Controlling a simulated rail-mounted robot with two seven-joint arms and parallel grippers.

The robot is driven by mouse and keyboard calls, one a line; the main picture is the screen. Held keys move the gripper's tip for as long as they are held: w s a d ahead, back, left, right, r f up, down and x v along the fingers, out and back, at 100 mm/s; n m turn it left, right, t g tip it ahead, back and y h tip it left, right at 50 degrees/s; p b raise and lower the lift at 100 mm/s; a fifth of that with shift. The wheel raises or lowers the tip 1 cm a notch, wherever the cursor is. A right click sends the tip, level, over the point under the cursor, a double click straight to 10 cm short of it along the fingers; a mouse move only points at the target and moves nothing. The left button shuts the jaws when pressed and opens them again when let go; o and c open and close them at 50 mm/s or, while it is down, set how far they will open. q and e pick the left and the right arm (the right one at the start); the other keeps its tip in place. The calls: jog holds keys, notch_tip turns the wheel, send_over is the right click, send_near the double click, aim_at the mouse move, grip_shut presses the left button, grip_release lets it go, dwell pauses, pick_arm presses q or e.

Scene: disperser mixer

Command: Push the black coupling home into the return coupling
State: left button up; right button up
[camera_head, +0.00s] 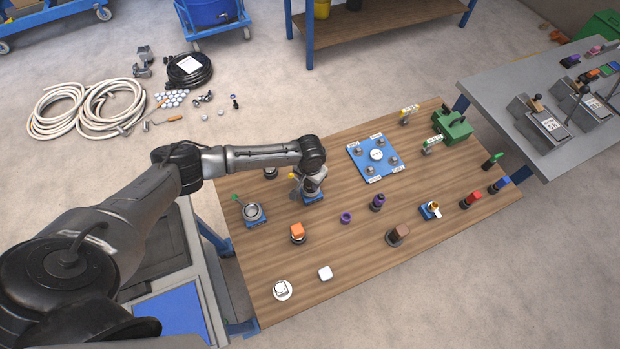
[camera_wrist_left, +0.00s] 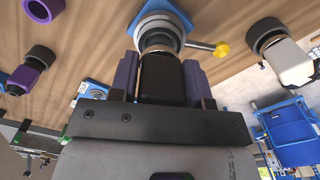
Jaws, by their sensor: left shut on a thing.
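The black coupling (camera_wrist_left: 160,78) is held between the purple fingers of my left gripper (camera_wrist_left: 159,76) in the left wrist view. Its front end meets the grey ring of the return coupling (camera_wrist_left: 163,28), in line with it. How deep it sits inside cannot be told. The return coupling has a blue base (camera_head: 314,197) and a lever with a yellow knob (camera_wrist_left: 222,50), which sticks out to the side. In the head view my left gripper (camera_head: 311,184) is right over this base, and the arm hides most of the coupling. My right gripper is not in view.
Another grey fitting with a green-knobbed lever (camera_head: 252,212) stands to the left. An orange-topped piece (camera_head: 297,232) and purple pieces (camera_head: 377,202) stand nearby. A blue gauge plate (camera_head: 375,157) lies to the right.

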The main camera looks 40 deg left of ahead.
pick_arm(q)
jog(key=shift+f+b, duration=0.45)
jog(key=shift+f, duration=0.65)
jog(key=o, duration=1.1)
jog(key=shift+c, duration=0.2)
jog(key=shift+o, duration=0.4)
notch_tip(320, 180, up, 13)
jog(key=shift+f+p, duration=0.1)
jog(key=shift+p, duration=0.35)
jog(key=shift+r, duration=0.45)
